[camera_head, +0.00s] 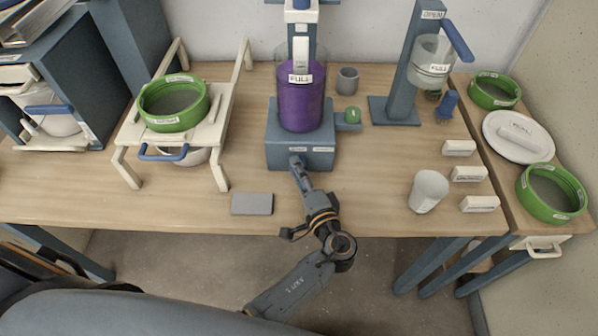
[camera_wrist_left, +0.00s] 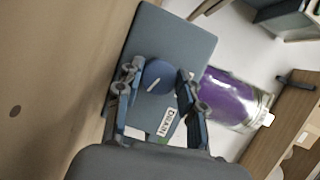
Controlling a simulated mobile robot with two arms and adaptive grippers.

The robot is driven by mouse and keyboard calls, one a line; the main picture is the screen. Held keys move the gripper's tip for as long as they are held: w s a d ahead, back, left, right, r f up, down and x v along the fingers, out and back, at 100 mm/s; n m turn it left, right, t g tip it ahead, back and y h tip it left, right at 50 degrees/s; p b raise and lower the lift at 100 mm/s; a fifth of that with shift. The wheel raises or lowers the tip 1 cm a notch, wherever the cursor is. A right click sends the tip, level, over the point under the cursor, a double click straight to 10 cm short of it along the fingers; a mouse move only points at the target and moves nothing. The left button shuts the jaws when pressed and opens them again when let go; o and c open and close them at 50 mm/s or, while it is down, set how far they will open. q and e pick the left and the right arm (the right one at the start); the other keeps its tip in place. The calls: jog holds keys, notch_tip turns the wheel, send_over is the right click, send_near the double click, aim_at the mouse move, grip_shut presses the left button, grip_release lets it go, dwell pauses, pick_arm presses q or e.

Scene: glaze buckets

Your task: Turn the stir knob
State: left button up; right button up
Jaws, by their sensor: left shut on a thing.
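The stir knob (camera_wrist_left: 157,72) is a round blue knob with a white pointer line on the front of a blue-grey machine base (camera_head: 289,133); it also shows in the wrist view (camera_wrist_left: 190,42). My left gripper (camera_head: 298,165) reaches up to the base front from below. In the wrist view its fingers (camera_wrist_left: 160,78) stand on both sides of the knob, shut on it. In the head view the gripper mostly hides the knob. A clear vessel of purple glaze (camera_head: 300,106), labelled FULL, stands on the base. My right gripper is out of view.
A green-rimmed sieve (camera_head: 174,105) sits on a cream stand at left. A grey block (camera_head: 252,204) lies near the table's front edge. A white cup (camera_head: 428,190) and several labelled blocks stand at right.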

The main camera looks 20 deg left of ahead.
pick_arm(q)
jog(key=o, duration=1.1)
jog(key=shift+o, duration=0.3)
